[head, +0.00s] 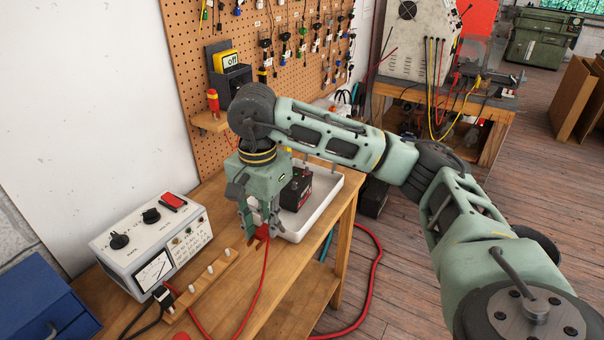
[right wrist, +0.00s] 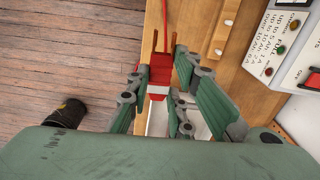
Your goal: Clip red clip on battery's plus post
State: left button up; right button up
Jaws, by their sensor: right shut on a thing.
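The red clip (head: 261,233) is held in my right gripper (head: 260,228), beside the near side of the white tray; a red cable runs down from it. In the right wrist view the red clip (right wrist: 160,75) sits between the two fingers of the gripper (right wrist: 165,72). The battery (head: 297,188) is a dark box with a red part, standing in the white tray (head: 330,200), to the right of and behind the gripper. The arm partly hides the battery, and its plus post cannot be clearly made out. My left gripper does not show.
A white tester box (head: 150,235) with a dial and knobs stands at the left of the wooden bench (head: 300,265). A wooden strip with white pegs (head: 210,269) lies in front of it. A blue box (head: 40,300) is at the near left. A pegboard (head: 190,80) rises behind.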

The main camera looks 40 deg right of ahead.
notch_tip(320, 180, up, 6)
jog(key=p, duration=0.3)
jog(key=shift+w+d+f+h+b, duration=0.1)
jog(key=shift+w+d+h+b, duration=0.2)
jog(key=shift+d+b, duration=0.1)
jog(key=w+d+t+h, duration=0.3)
jog(key=w+d+h, duration=0.35)
jog(key=d, duration=0.25)
jog(key=r+t+h+b, duration=0.2)
jog(key=t+h+b, duration=0.1)
jog(key=h+b, duration=0.75)
send_over(302, 177)
jog(key=shift+y, duration=0.3)
notch_tip(302, 177, down, 10)
jog(key=b, duration=0.3)
jog(key=shift+f, duration=0.45)
jog(key=shift+b, duration=0.3)
